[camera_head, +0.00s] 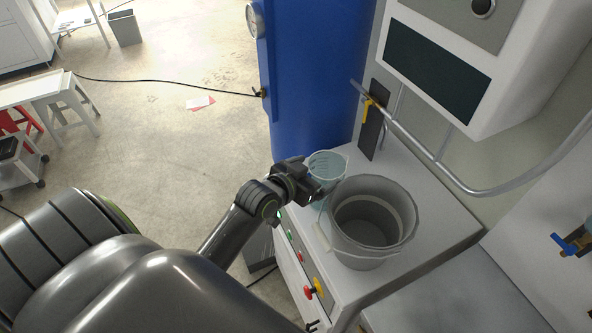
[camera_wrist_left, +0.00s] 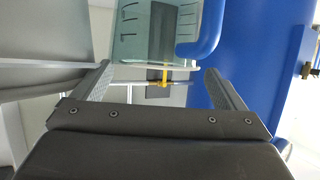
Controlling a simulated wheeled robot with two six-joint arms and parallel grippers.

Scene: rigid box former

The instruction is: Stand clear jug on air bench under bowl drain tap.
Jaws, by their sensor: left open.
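The clear jug (camera_head: 327,163) with graduation marks is just beyond my left gripper (camera_head: 318,192) in the head view, by the left edge of the white bench (camera_head: 440,225). The gripper and arm hide part of it; I cannot tell whether it touches the bench. In the left wrist view the jug (camera_wrist_left: 132,35) shows ahead, with a blue curved handle (camera_wrist_left: 197,45) on its right. My left gripper (camera_wrist_left: 158,90) is open, with nothing between its fingers. A blue-handled tap (camera_head: 570,243) is at the far right. My right gripper is not in view.
A large grey bucket-like vessel (camera_head: 372,252) stands on the bench close right of my gripper. A blue cylinder (camera_head: 315,70) stands behind. A yellow-handled valve (camera_head: 369,106) and pipe (camera_head: 430,150) are above the bench. A red knob (camera_head: 309,292) is on the bench front.

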